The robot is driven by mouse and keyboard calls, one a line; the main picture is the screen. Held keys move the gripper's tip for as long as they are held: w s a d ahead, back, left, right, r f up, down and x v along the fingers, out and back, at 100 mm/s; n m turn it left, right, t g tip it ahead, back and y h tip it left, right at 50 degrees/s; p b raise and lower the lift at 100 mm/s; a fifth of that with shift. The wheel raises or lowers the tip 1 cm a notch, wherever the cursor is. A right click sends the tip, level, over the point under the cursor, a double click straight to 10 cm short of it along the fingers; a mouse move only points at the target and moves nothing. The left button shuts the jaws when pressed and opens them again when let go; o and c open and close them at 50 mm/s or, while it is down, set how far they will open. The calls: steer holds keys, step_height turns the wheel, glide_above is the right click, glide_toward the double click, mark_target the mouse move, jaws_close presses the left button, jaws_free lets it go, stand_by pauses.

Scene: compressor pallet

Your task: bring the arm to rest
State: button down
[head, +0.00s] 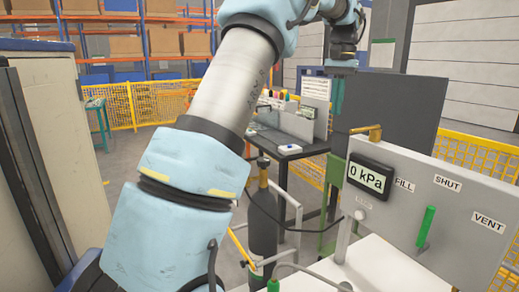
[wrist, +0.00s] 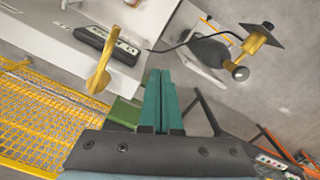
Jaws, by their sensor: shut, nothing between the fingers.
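My gripper (head: 337,97) hangs from the raised arm in the upper right middle of the head view, with its green fingers pointing down. In the wrist view its two green fingers (wrist: 160,75) lie together, with nothing between them. The fingers are in the air, apart from the grey panel (head: 452,185) and its brass fitting (head: 368,131). My arm crosses the middle of the head view and hides part of the floor and racks behind it.
The panel carries a gauge (head: 370,180) reading 0 kPa and a green lever (head: 426,227) below FILL, SHUT and VENT labels. A black cylinder (head: 263,222) stands left of it. Behind are a dark workbench (head: 290,150) and yellow fencing (head: 158,101). A cabinet (head: 55,130) is close at left.

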steer(key=s+a+f+n+b, duration=0.1)
steer(key=s+a+f, duration=0.2)
steer(key=a+f, duration=0.4)
steer(key=s+a+f+n+t+b, duration=0.1)
steer(key=s+a+f+n, duration=0.15)
steer(key=a+f, duration=0.45)
steer(key=s+a+f+n+b, duration=0.1)
steer(key=s+a+f, duration=0.35)
steer(key=a, duration=0.45)
steer(key=s+a+f+n+t, duration=0.1)
steer(key=s+a+f, duration=0.5)
steer(key=s, duration=0.4)
steer(key=shift+a+f+n+h+b, duration=0.3)
steer(key=shift+f+n+b, duration=0.1)
steer(key=shift+f, duration=0.15)
steer(key=shift+d, duration=0.1)
